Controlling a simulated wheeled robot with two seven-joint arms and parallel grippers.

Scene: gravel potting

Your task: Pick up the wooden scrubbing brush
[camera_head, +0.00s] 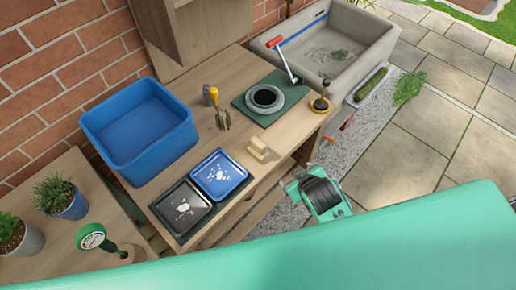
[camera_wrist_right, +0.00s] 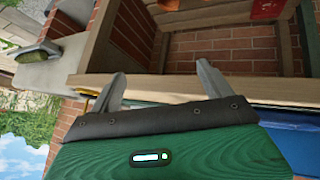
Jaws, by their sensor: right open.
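A small pale wooden block-like thing (camera_head: 258,149), which looks like the scrubbing brush, lies on the wooden bench right of the blue tray. Its bristles are too small to make out. My right gripper (camera_head: 303,184) is off the bench's front edge, to the right of the brush and apart from it. In the right wrist view its two fingers (camera_wrist_right: 160,80) are spread with nothing between them. The brush is not discernible in that view. My left gripper is not in view.
A blue tray (camera_head: 234,184) and a black tray (camera_head: 168,219) with white bits lie left of the brush. Behind are a blue tub (camera_head: 185,132), a hand fork (camera_head: 217,108) and a dark round pot (camera_head: 267,91) on a green mat. A stone sink (camera_head: 370,40) stands at the far end.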

